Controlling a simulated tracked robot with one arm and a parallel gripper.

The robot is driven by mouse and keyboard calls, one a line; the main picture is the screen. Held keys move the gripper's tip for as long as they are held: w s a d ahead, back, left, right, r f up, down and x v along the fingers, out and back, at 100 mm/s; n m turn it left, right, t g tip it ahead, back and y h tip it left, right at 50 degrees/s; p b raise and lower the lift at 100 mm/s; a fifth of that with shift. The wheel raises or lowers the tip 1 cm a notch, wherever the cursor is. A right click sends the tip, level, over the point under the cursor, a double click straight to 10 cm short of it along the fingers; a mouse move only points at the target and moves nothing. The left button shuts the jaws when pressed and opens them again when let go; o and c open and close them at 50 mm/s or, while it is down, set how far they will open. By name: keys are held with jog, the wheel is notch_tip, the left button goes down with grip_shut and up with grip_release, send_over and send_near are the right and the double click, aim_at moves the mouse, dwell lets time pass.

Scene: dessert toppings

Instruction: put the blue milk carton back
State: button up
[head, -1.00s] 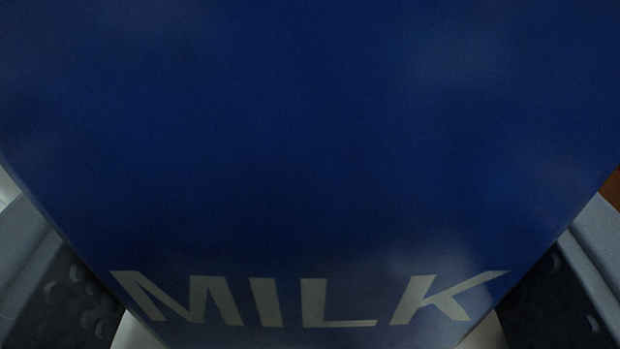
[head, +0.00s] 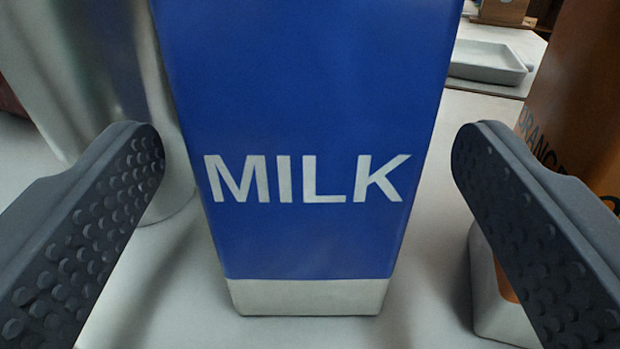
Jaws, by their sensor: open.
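The blue milk carton (head: 308,236) stands upright on a light surface in the middle of the head view, with white MILK lettering and a pale band at its base. Its top is cut off by the frame. My gripper (head: 308,155) is open. One dark, bumpy finger is to the left of the carton and the other to its right, with a gap showing between the right finger and the carton. The carton stands just beyond the fingertips.
A shiny metallic container (head: 75,70) stands close on the left, partly behind the left finger. An orange carton (head: 575,85) with dark lettering stands close on the right. A shallow grey tray (head: 487,62) lies behind at the right. The surface (head: 430,250) before the carton is bare.

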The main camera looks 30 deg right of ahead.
jog(key=b+v, duration=0.7)
jog(key=shift+s, duration=0.25)
dwell(0.3)
jog(key=shift+a, duration=0.1)
